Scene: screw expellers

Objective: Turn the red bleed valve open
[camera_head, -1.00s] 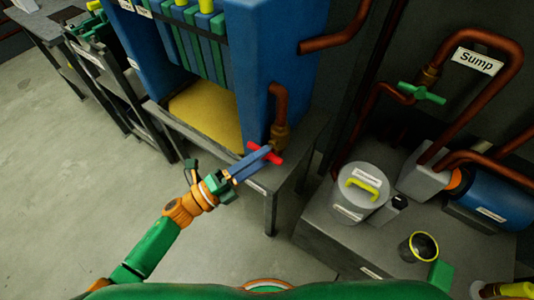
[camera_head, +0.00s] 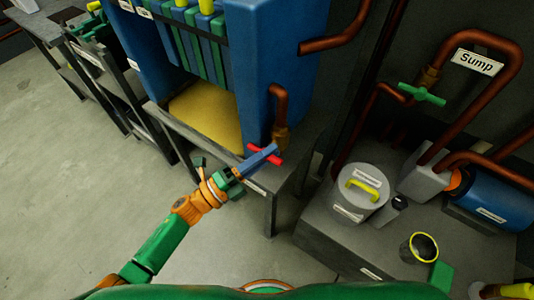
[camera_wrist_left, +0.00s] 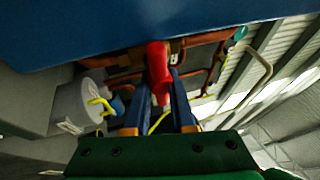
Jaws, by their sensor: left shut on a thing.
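The red bleed valve (camera_head: 278,159) is a small red bar handle below a brass fitting, where a copper pipe leaves the blue press. My left gripper (camera_head: 270,151) is at the handle, with its blue fingers across it. Red ends show on both sides of the fingers. In the left wrist view the red handle (camera_wrist_left: 158,68) lies at the fingertips (camera_wrist_left: 161,78), and the jaws are shut on it. The fingers hide the middle of the handle in the head view.
The blue press (camera_head: 262,70) stands on a grey table with a yellow tray (camera_head: 208,115) beneath the plates.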

